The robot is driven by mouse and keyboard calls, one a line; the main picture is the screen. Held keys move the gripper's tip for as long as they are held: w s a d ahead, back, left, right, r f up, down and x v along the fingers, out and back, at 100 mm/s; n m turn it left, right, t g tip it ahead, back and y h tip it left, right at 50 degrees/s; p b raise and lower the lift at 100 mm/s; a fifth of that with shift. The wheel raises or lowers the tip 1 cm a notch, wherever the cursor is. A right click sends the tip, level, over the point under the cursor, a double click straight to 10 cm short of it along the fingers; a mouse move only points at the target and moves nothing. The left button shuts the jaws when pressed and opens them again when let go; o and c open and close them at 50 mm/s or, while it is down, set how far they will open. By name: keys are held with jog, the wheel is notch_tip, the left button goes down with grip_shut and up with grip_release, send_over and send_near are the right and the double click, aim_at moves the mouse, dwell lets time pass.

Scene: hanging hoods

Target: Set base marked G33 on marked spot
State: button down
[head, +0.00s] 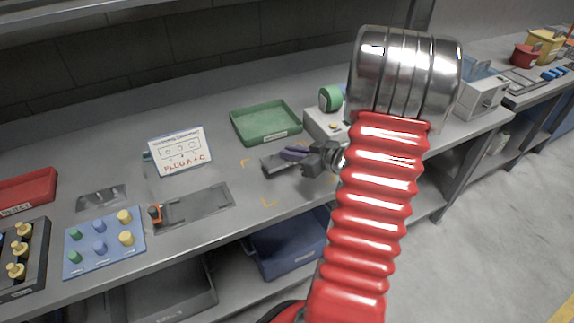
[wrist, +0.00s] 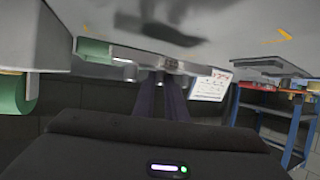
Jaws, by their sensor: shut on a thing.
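A flat grey base (head: 276,165) is held by my gripper (head: 296,153), whose purple fingers are shut on it. In the wrist view, the base (wrist: 125,52) spans the space in front of the fingers (wrist: 162,92), with a shadow on the bench beyond it. The base appears a little above the bench. The marked spot (head: 267,203) is outlined by orange corner marks around and below the base in the head view. The G33 marking cannot be read.
A green tray (head: 265,138) stands behind the spot. A blue peg board (head: 100,262) is farther left. A grey box (head: 322,125) stands close behind my gripper.

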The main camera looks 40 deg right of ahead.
aim_at(290, 163)
jog(key=shift+f, duration=2)
jog(key=shift+f, duration=0.1)
jog(key=c, duration=1.8)
grip_release()
jog(key=v, duration=1.2)
jog(key=shift+s, duration=0.1)
